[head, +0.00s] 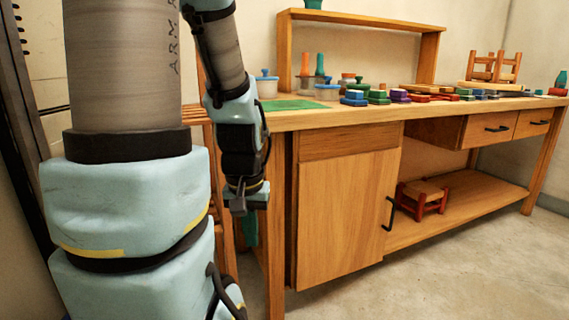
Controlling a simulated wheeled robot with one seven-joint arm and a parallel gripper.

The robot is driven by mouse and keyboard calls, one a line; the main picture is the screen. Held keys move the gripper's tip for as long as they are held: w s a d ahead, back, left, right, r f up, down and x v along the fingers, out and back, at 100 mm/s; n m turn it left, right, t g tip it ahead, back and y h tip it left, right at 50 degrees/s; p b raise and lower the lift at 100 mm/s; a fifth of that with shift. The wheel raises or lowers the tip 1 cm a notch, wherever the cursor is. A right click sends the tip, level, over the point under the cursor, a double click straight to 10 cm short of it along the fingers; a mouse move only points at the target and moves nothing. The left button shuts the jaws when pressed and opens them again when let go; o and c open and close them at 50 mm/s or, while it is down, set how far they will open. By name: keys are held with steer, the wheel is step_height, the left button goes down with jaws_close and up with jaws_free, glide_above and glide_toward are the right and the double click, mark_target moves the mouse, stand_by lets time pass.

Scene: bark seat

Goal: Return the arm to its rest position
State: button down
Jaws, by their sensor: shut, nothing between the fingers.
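My arm fills the left of the head view, with a thick upright link close to the camera and the forearm hanging down behind it. My gripper (245,203) points downward at the end of the forearm, in front of the left end of the wooden workbench (347,215). It is shut and I see nothing held in it. A green thing hangs just below and behind the fingers; I cannot tell what it is.
Blocks, jars and a small stool (493,68) stand on the bench top. A red-legged stool (422,198) sits on the lower shelf. One drawer (490,128) sticks out slightly. The concrete floor (440,275) in front is clear.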

step_height(320, 180, up, 28)
steer(key=p, duration=2.6)
steer(key=shift+w, duration=0.15)
